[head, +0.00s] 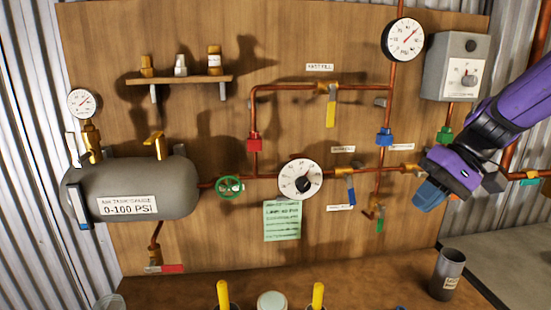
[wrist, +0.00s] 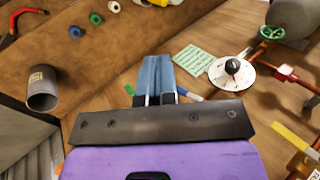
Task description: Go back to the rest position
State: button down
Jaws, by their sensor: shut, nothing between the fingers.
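My gripper (head: 428,197) has blue fingers and hangs at the right of the wooden panel (head: 220,130), in front of the copper pipes. In the wrist view my gripper (wrist: 157,75) shows its blue fingers together, with nothing between them. The purple wrist reaches in from the right in the head view. The blue-handled valve (head: 350,190) is to the left of the fingers, apart from them in the head view. The pipe behind the wrist is partly hidden.
A grey tank (head: 135,190) is at left, with a green wheel valve (head: 229,187) beside it. A dial (head: 300,179) and green note (head: 282,220) are mid-panel. A grey box (head: 463,67) is above my arm. A dark cup (head: 447,275) stands on the bench below.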

jog(key=s+d+r+t+h, duration=0.1)
jog(key=s+r+t+h, duration=0.25)
jog(key=s, duration=0.45)
jog(key=s+d+r+t+h, duration=0.15)
jog(key=s+h, duration=0.25)
jog(key=s, duration=0.4)
jog(key=w+f+n+g+y, duration=0.15)
jog(key=w+y, duration=0.45)
jog(key=w, duration=2.4)
jog(key=a+x, duration=0.2)
jog(key=x, duration=1.1)
jog(key=shift+s+r, duration=0.3)
jog(key=shift+r, duration=0.1)
jog(key=shift+n, duration=0.25)
jog(key=shift+f, duration=0.1)
